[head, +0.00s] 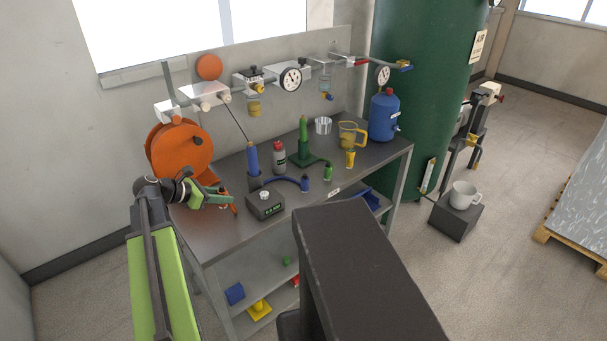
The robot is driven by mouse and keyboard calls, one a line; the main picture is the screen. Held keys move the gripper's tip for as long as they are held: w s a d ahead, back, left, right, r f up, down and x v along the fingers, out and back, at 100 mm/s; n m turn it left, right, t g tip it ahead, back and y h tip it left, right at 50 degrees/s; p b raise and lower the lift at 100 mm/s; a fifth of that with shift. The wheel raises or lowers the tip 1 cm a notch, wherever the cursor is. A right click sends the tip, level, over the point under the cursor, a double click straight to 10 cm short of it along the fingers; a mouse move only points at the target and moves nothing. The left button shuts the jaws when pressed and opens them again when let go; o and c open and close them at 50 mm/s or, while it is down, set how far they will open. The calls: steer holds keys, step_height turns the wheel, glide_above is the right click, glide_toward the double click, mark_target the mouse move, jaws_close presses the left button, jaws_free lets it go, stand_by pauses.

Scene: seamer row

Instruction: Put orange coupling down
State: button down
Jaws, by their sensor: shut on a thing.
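My gripper (226,198) reaches in from the left over the left front part of the grey bench (213,240). Its green jaws are shut on a small orange coupling (232,206). The jaws hide part of the coupling, and I cannot tell whether it touches the bench top. A large orange hose reel (180,147) stands just behind my gripper.
Some front bench surface is clear.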

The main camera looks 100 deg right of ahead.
steer(key=s+r+g, duration=0.1)
steer(key=s+r, duration=0.1)
steer(key=s, duration=0.1)
steer(key=b, duration=0.7)
glide_above(208, 242)
steer(key=shift+h, duration=0.4)
steer(key=f, duration=0.7)
steer(key=shift+s+d, duration=0.1)
steer(key=shift+s, duration=0.1)
steer(key=shift+w, duration=0.2)
step_height(208, 242, down, 4)
steer(key=b, duration=0.4)
steer(key=shift+f+b, duration=0.2)
steer(key=shift+b, duration=0.1)
steer(key=shift+r, duration=0.25)
steer(key=c, duration=1.1)
jaws_free()
